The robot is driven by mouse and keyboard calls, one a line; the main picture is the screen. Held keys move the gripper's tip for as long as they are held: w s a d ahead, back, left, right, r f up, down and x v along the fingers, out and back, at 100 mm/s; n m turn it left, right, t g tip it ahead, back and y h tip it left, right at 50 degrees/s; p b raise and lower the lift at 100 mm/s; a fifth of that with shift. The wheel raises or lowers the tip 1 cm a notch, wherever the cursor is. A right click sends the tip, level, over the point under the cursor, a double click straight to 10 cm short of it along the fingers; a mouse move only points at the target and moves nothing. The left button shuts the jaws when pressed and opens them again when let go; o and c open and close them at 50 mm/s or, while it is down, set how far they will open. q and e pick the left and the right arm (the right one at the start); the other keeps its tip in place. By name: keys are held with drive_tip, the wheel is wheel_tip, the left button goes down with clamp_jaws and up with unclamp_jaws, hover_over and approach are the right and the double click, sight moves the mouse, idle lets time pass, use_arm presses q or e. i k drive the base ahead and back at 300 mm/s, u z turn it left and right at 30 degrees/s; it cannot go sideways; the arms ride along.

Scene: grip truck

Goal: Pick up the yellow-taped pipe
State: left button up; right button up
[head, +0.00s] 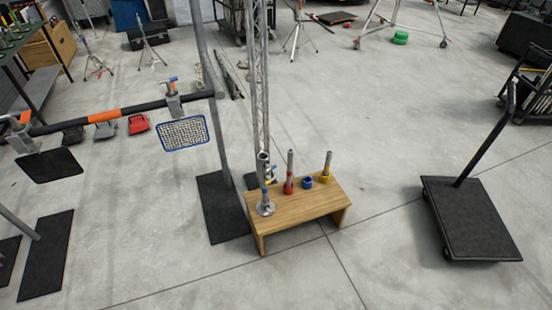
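The yellow-taped pipe (327,165) stands upright near the back right of a small wooden bench (300,207). It is a short grey pipe with yellow around its lower part. A red-taped pipe (289,174) stands upright to its left. A small blue ring-like piece (307,182) sits between them. A grey round-based fitting with a blue top (265,206) stands at the bench's front left. Neither of my grippers shows in the head view.
A truss (256,70) and a grey upright pole on a black base plate (222,215) stand just behind and left of the bench. A black bar with orange tape (105,116) spans the left. A black cart (470,220) stands right. Floor between bench and cart is clear.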

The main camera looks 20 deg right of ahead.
sight(329, 158)
drive_tip(key=u, duration=0.25)
drive_tip(key=i, duration=1.3)
drive_tip(key=z, duration=0.7)
